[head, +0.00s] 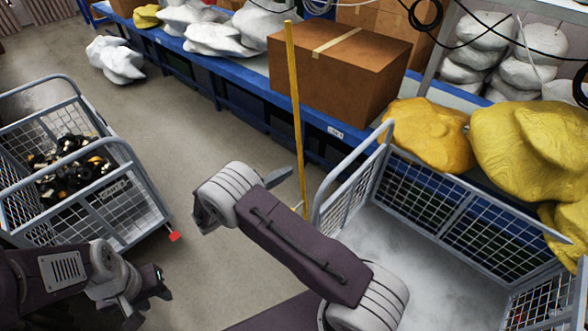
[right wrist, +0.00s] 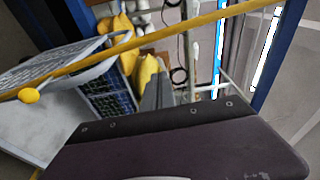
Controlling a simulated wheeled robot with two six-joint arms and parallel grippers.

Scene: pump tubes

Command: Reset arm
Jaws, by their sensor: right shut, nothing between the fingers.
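My left gripper (head: 150,305) is at the lower left of the head view, in front of the left cart. Its two fingers look apart, with nothing seen between them. My right arm is folded across the middle of the head view, and its links mostly hide its gripper there. In the right wrist view the grey fingers of my right gripper (right wrist: 160,88) show above a dark cover, shut and empty.
A thin yellow pole (head: 296,100) stands beside my right arm. A wire cart (head: 130,215) with dark parts stands left; another (head: 345,175) stands right. Floor (head: 190,130) between is clear.

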